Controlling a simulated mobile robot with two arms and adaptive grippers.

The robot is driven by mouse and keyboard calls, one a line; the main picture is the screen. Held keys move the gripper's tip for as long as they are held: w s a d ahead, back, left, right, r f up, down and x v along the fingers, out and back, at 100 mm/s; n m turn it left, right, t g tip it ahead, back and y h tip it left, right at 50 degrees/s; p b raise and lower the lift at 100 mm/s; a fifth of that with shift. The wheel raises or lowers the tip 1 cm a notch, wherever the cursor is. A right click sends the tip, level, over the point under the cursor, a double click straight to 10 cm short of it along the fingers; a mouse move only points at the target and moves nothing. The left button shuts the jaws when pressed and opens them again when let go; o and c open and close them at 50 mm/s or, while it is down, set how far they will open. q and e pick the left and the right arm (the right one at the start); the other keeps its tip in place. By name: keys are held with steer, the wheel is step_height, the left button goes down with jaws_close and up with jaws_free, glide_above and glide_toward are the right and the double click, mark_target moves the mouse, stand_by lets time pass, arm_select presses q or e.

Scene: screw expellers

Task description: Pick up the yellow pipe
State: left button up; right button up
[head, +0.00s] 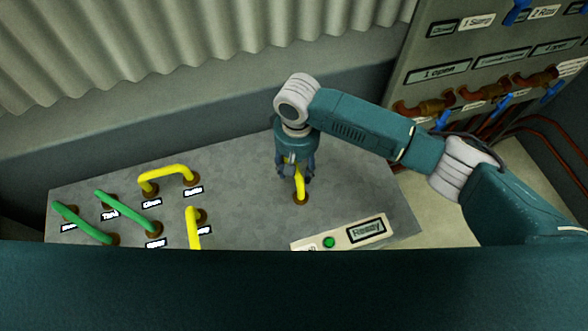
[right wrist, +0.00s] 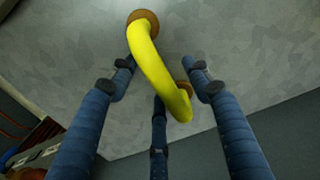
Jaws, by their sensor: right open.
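A yellow pipe (head: 300,184) stands on the grey metal panel (head: 245,215), right of the middle, with a brown ring at its base. In the right wrist view the yellow pipe (right wrist: 160,75) is a curved tube between two brown rings. My right gripper (head: 297,172) points down over this pipe. Its blue fingers (right wrist: 160,95) are spread around the pipe, apart from it as far as I can see. The far end of the pipe is hidden behind the gripper in the head view. My left gripper is not in view.
Two more yellow pipes (head: 167,172) (head: 193,228) and two green pipes (head: 128,212) (head: 85,224) stand at the panel's left, with labels. A box with a green button (head: 329,242) and a "Ready" display is at the front. A valve board (head: 470,75) stands at the right, a corrugated wall behind.

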steer(key=shift+f, duration=0.1)
steer(key=shift+c, duration=0.3)
jaws_close()
steer(key=shift+b, duration=0.3)
step_height(320, 180, up, 21)
steer(key=b, duration=0.2)
steer(key=shift+f, duration=0.2)
